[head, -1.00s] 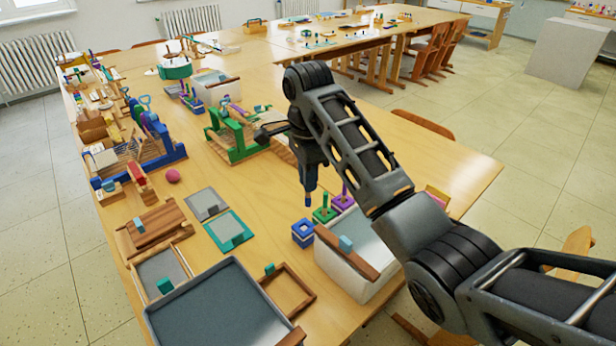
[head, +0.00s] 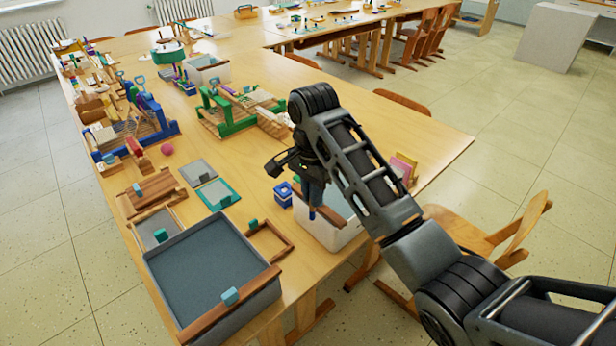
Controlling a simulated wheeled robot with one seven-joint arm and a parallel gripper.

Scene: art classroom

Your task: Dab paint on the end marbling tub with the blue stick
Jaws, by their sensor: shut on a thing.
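My gripper (head: 311,192) points down and is shut on the blue stick (head: 312,213); only the stick's lower end shows. The stick overlaps the near side of a white marbling tub (head: 330,233) in the head view; I cannot tell its height above it. A larger grey marbling tub (head: 207,268) filled with dark liquid stands at the near end of the table. A wooden bar with a light-blue handle (head: 230,297) lies along its near rim. The blue paint holder (head: 283,194) stands just left of my gripper.
An empty wooden frame (head: 268,240) lies between the two tubs. Grey and teal-edged screens (head: 217,194) lie behind. Blue and green looms (head: 238,118) stand further back. A wooden chair (head: 480,240) stands at the table's right side.

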